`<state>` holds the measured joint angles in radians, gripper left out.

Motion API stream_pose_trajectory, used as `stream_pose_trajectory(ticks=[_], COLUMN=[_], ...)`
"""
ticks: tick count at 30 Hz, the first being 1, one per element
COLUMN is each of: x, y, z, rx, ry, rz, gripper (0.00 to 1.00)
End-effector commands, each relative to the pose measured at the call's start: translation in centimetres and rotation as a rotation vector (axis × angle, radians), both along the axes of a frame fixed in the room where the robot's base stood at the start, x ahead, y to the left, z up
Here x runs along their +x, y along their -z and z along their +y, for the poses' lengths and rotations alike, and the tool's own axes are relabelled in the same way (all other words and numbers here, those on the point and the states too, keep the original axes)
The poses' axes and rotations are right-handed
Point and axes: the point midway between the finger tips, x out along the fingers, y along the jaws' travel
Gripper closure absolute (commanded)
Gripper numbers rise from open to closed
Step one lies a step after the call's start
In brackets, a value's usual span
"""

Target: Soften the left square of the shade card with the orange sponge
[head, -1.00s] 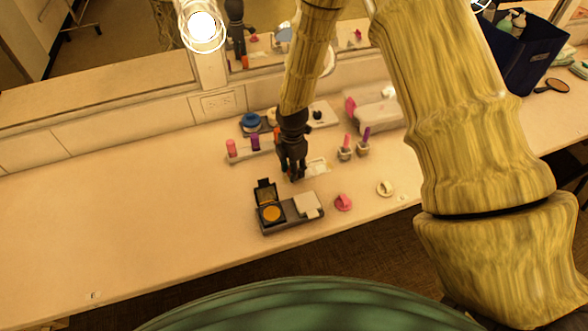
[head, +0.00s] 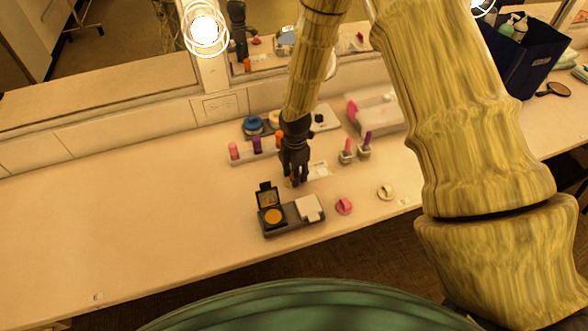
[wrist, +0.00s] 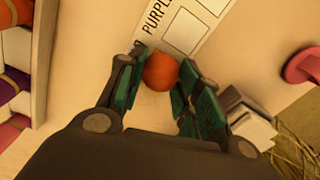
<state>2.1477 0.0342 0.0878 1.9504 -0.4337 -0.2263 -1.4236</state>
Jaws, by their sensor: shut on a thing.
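My gripper (head: 295,182) is shut on the orange sponge (wrist: 160,72), a round ball between the fingertips in the wrist view. The pale shade card (wrist: 172,10) lies just beyond it, with black lettering starting "PURPL" and outlined squares, two of them in view. The sponge is at the near end of the card by the nearest square (wrist: 186,31). I cannot tell if it touches the card. In the head view the card (head: 320,169) shows just right of my fingers, partly hidden by them.
A dark tray with an open orange compact (head: 273,216) and a white block (head: 308,207) stands in front. A pink knob-shaped piece (head: 344,206) and a cream one (head: 386,191) are to the right. A rack of coloured pieces (head: 240,158) stands behind left. The table's left side is clear.

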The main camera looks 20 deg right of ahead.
Motion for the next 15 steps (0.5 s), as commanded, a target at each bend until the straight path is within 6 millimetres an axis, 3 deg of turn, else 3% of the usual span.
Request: stream_pose_trajectory(ticks=[1, 15], x=[-0.9, -2.3], y=[0.3, 0.1], z=[-0.1, -0.1], rx=[-0.002, -0.003], ry=[0.000, 0.001], rz=[0.013, 0.013], gripper=[0.88, 0.88])
